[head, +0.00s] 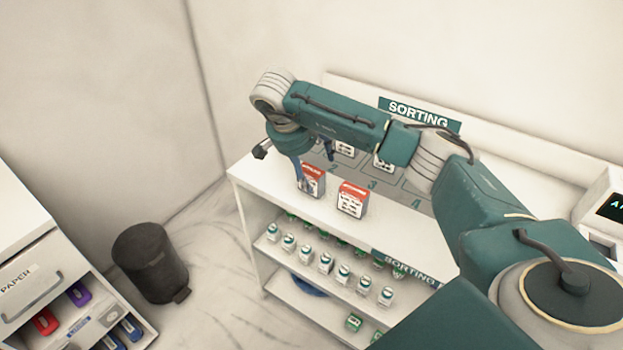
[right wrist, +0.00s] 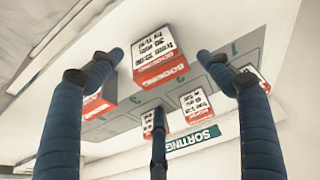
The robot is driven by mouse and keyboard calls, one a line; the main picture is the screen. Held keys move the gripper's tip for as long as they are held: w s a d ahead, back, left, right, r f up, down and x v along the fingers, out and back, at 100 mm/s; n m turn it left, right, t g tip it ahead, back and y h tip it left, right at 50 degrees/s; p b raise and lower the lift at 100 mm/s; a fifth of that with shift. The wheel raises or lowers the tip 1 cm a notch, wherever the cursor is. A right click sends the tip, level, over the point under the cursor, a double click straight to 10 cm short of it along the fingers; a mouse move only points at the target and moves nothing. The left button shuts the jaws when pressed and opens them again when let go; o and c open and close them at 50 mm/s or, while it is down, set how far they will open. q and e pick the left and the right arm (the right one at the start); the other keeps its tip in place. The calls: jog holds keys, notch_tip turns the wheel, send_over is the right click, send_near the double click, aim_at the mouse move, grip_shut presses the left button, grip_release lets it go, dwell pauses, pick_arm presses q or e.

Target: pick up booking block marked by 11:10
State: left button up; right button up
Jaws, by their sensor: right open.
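Several red-and-white booking blocks stand on the sorting shelf top; their small print is too fine to read, so I cannot tell which is marked 11:10. In the head view one block (head: 313,180) is beside my right gripper (head: 303,172), partly hidden by it, and another block (head: 352,199) stands to its right. Two more (head: 345,149) (head: 384,162) are farther back, partly behind my arm. In the right wrist view my right gripper (right wrist: 160,70) is open, its blue fingers spread around one block (right wrist: 158,47), with no clear contact. My left gripper is out of view.
The sorting shelf (head: 245,176) has numbered areas on top and small white-and-green items on lower shelves. Another block (right wrist: 97,106) is close beside a finger in the wrist view. A dark bin (head: 150,262) and a paper drawer unit (head: 22,283) stand left.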

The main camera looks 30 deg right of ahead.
aim_at(311, 179)
jog(key=p+x, duration=0.1)
jog(key=x, duration=0.1)
jog(key=a+p+x, duration=0.1)
jog(key=x, duration=0.1)
jog(key=shift+d+f, duration=0.1)
jog(key=shift+f, duration=0.5)
jog(key=shift+d+f, duration=0.15)
jog(key=shift+f, duration=0.15)
jog(key=c, duration=1.9)
